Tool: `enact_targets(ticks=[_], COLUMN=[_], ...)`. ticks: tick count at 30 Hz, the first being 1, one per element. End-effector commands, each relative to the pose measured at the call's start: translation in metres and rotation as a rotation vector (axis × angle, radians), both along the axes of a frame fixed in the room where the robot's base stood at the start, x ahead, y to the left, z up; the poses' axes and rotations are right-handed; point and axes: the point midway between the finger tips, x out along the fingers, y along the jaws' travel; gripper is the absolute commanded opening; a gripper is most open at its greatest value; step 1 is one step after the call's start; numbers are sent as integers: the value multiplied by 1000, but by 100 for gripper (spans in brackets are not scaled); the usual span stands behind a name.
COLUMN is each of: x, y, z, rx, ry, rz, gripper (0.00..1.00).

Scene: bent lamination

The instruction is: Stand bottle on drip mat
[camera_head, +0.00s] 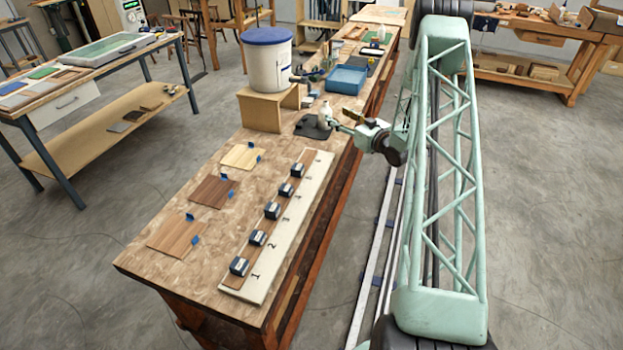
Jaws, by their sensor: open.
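A small whitish bottle (325,111) stands upright toward the far part of the long workbench. A dark flat mat (308,129) lies on the bench around its base, and the bottle appears to be at the mat's right side. It is too small to tell whether the bottle's base rests fully on the mat. My gripper (332,122) is open beside the bottle, reaching in from the right. Its fingers partly cover the bottle's lower part, and I cannot tell whether they touch it.
A white bucket with a blue lid (268,62) stands on a wooden stand (262,110) left of the mat. A blue tray (346,80) lies behind. A numbered board (296,240) with several dark blocks and wood sheets (213,191) occupy the near bench.

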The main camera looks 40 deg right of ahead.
Motion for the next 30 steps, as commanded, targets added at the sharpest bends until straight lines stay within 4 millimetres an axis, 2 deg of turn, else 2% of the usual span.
enact_targets(ticks=[1,15,30], x=[6,40,50], y=[3,37,85], z=[10,82,157], rx=[-9,-77,-128], ry=[10,146,278], rz=[-2,-40,-88], gripper=[46,46,46])
